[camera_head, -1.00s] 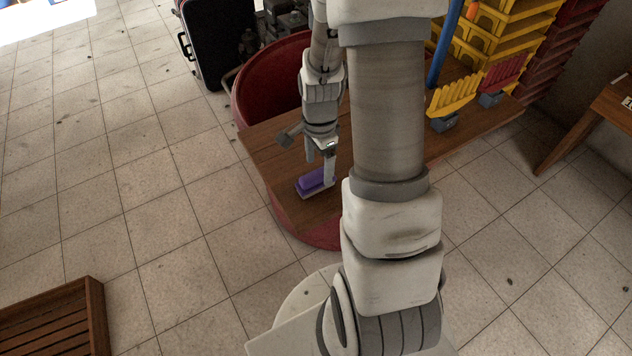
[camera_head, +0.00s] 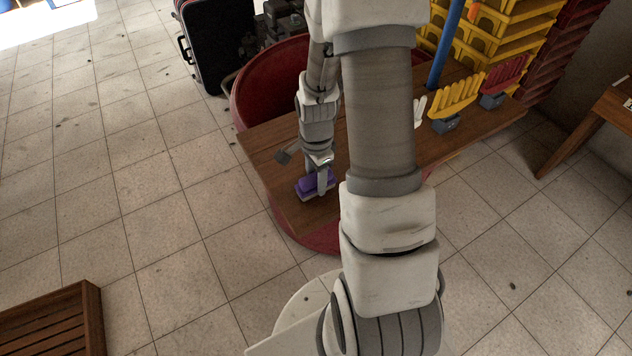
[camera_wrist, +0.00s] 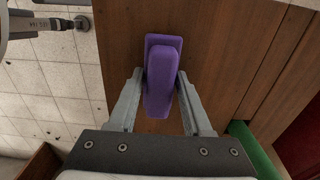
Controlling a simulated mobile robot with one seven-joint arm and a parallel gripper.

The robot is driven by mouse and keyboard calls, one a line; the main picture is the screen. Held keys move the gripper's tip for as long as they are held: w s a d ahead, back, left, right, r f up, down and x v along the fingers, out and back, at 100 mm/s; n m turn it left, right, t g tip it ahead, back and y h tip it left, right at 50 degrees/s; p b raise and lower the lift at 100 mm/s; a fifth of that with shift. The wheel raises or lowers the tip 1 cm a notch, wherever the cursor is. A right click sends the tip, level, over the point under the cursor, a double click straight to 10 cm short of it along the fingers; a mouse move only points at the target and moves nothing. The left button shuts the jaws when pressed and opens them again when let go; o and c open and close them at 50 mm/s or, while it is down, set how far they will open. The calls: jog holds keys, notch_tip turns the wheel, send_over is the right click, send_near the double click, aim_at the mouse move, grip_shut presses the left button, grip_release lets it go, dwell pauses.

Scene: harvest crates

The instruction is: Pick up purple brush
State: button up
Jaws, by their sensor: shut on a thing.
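The purple brush (camera_head: 309,185) lies on the wooden board (camera_head: 262,147) near its left end. In the wrist view the purple brush (camera_wrist: 161,75) points away from my gripper, with its near end between the two fingers. My gripper (camera_head: 322,190) is down at the brush in the head view. In the wrist view my gripper (camera_wrist: 160,82) has one finger on each side of the brush and is shut on it. The brush appears to rest on the board still; any lift is too small to tell.
A red round tub (camera_head: 262,85) stands under and behind the board. A black suitcase (camera_head: 212,45) stands behind. A wooden crate (camera_head: 95,310) is at lower left. Tiled floor is open at left.

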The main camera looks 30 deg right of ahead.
aim_at(316, 175)
grip_shut()
notch_tip(316, 175, up, 10)
jog(key=p, duration=0.3)
